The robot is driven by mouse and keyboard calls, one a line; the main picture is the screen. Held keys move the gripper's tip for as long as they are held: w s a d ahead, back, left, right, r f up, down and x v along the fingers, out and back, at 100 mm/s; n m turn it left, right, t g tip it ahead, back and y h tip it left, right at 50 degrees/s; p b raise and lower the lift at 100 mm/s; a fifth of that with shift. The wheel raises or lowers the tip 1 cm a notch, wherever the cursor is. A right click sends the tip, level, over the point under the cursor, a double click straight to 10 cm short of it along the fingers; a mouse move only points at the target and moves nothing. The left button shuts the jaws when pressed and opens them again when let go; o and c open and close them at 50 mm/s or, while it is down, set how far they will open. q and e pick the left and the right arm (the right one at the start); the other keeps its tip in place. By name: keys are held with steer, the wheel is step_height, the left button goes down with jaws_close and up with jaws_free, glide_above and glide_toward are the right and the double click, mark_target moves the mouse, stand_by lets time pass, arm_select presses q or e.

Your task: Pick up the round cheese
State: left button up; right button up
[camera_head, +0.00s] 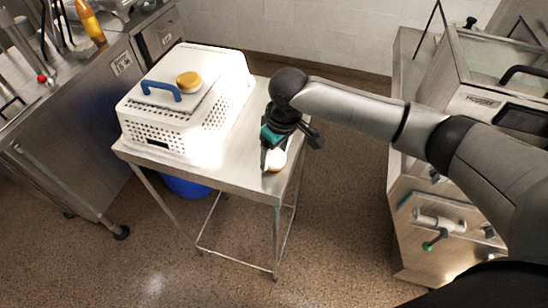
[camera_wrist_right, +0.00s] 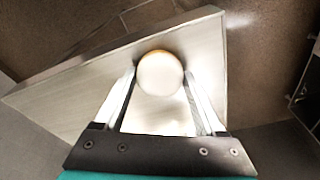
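A round pale cheese (camera_wrist_right: 160,74) with a yellowish rim is between and just beyond the fingertips of my right gripper (camera_wrist_right: 160,85) in the right wrist view. In the head view this cheese (camera_head: 276,161) shows at the front right part of the metal table, partly hidden by my right gripper (camera_head: 271,155). The gripper points down over it with its fingers apart, one on each side. I cannot tell whether either finger touches it. A second round yellow-orange thing (camera_head: 188,80) lies on top of the white basket. My left gripper is not in view.
The white perforated basket (camera_head: 205,138), with a blue-handled thing (camera_head: 160,90) on top, fills the left of the metal table (camera_head: 235,180). Steel counters (camera_head: 75,130) stand at the left, and a machine (camera_head: 500,75) stands at the right. The table's right edge is close to the gripper.

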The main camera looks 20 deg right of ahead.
steer(key=shift+r, duration=0.1)
steer(key=c, duration=1)
